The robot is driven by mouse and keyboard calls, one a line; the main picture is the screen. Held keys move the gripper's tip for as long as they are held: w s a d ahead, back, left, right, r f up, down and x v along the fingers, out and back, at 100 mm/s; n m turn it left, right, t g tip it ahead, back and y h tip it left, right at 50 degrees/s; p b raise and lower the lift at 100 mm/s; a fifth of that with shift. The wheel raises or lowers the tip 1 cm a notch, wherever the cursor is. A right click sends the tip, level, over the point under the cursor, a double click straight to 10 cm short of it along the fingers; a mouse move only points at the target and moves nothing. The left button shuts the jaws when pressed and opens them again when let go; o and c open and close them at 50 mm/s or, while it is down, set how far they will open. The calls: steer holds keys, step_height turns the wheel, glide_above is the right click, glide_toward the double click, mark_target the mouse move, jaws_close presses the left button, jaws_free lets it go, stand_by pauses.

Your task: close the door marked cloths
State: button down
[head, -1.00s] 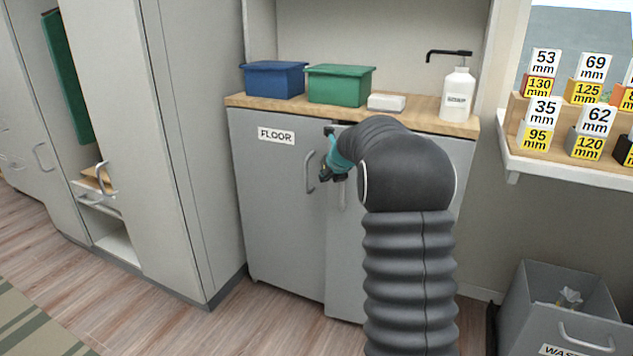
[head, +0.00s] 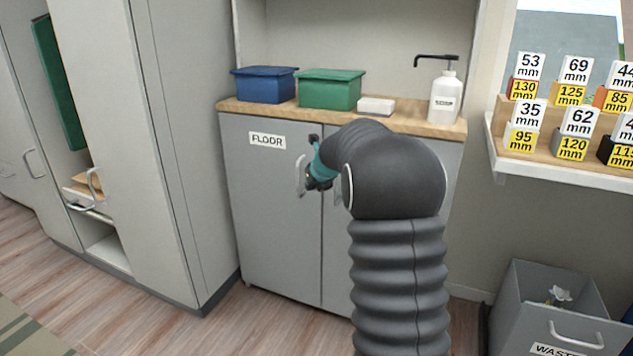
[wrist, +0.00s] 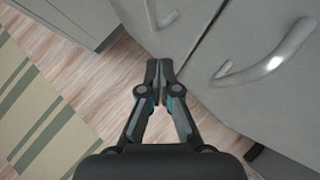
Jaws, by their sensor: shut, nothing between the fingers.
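The grey base cabinet has two doors. The left door (head: 265,220) is marked FLOOR. The right door (head: 335,265) is mostly hidden behind my arm, and no cloths label can be read on it. It looks flush, or nearly flush, with the left door. My gripper (head: 313,160) is in front of the doors close to their seam, beside the FLOOR handle (head: 300,176). In the wrist view my gripper (wrist: 159,72) has its fingertips together and empty. They are close to the door fronts; contact cannot be told. The right door's handle (wrist: 262,66) shows to their right.
A blue bin (head: 265,86), a green bin (head: 330,90), a white block (head: 376,106) and a soap bottle (head: 443,97) stand on the wooden counter. A tall locker (head: 135,150) stands left. A waste bin (head: 548,310) is at lower right. The floor before the cabinet is clear.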

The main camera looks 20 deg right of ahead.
steer(key=s+a+r, duration=0.4)
steer(key=a+r, duration=0.1)
steer(key=r, duration=0.2)
steer(key=shift+s, duration=0.35)
steer(key=s+a+f+n+g, duration=0.2)
steer(key=s+f+n, duration=0.3)
steer(key=n, duration=0.5)
steer(key=s+a+f+n+g, duration=0.2)
steer(key=s+n, duration=0.6)
steer(key=n, duration=0.2)
steer(key=s+a+n, duration=0.3)
steer(key=s+n, duration=0.2)
steer(key=s, duration=0.4)
steer(key=s+a+r+n, duration=0.1)
steer(key=s+n, duration=0.4)
steer(key=s, duration=0.5)
steer(key=s+a+n, duration=0.4)
steer(key=s+n, duration=0.2)
steer(key=s, duration=0.4)
steer(key=shift+a+r+t, duration=0.2)
steer(key=shift+a+t, duration=0.1)
